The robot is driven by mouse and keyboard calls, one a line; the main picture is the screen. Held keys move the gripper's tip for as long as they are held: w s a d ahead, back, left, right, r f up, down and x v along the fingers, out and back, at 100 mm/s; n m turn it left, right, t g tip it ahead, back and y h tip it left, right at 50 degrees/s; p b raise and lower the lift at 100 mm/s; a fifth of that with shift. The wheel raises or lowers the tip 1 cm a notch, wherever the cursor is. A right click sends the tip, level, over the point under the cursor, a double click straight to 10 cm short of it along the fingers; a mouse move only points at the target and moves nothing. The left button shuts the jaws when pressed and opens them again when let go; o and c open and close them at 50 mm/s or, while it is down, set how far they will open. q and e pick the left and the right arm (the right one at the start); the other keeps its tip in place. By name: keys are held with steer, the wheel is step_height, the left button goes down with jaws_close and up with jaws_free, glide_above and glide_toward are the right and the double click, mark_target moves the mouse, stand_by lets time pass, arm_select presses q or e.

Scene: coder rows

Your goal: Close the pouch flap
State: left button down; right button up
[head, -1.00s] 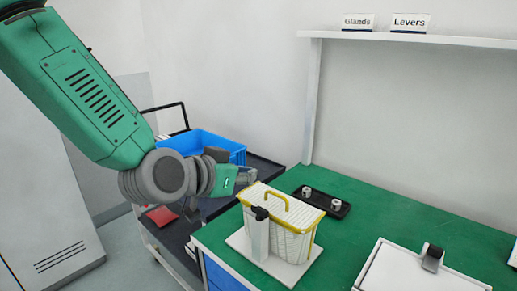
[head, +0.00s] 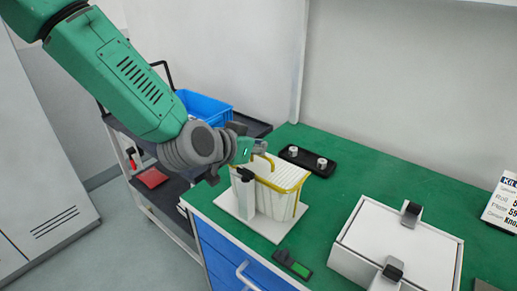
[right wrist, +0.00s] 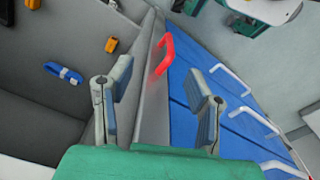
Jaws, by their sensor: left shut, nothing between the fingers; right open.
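The pouch (head: 274,200) is white and ribbed with yellow trim, and stands upright on a white base plate (head: 241,216). A white post with a black clamp (head: 244,174) stands at its near left side. Its pale top flap (head: 286,173) lies across the top, edged in yellow; I cannot tell whether it is fastened. A yellow handle (head: 268,161) rises there. My left gripper (head: 258,148) is shut and empty at the flap's far left, close to the handle; contact is unclear. My right gripper (right wrist: 158,82) is open and empty in the right wrist view, away from the pouch.
A black tray with two metal parts (head: 308,161) lies behind the pouch on the green bench (head: 340,190). A white box with black latches (head: 385,250) stands to the right. A cart with a blue bin (head: 205,108) is at left. Blue drawers (right wrist: 205,105) are near my right gripper.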

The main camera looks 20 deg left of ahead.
arm_select(q)
steer(key=shift+s+f, duration=0.1)
steer(key=shift+f, duration=0.35)
steer(key=shift+d, duration=0.1)
steer(key=shift+f, duration=0.1)
